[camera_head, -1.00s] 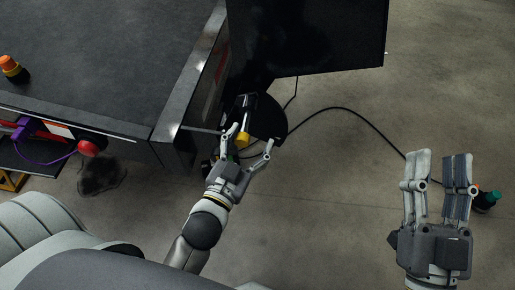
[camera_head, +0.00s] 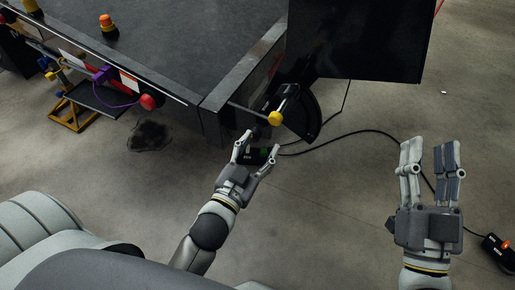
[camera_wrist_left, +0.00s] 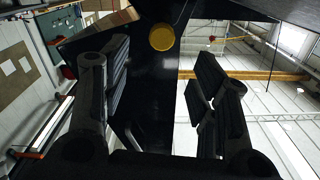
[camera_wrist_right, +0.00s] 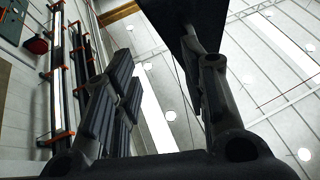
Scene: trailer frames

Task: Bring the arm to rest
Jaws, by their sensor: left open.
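My left gripper (camera_head: 258,146) is open and empty, its two fingers spread. A yellow round knob on a dark lever (camera_head: 275,118) is just beyond its fingertips, apart from them in the head view. The yellow knob (camera_wrist_left: 162,37) also shows ahead between the open fingers in the left wrist view. My right gripper (camera_head: 430,155) is held up at the right over the floor. Its fingers stand apart with nothing between them, also in the right wrist view (camera_wrist_right: 160,90).
A dark-topped workbench (camera_head: 190,50) fills the upper left, with an orange-topped button (camera_head: 107,24) on it. A black panel (camera_head: 360,40) stands beside it. A black cable (camera_head: 370,132) runs over the floor. A black box (camera_head: 497,250) lies at the right.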

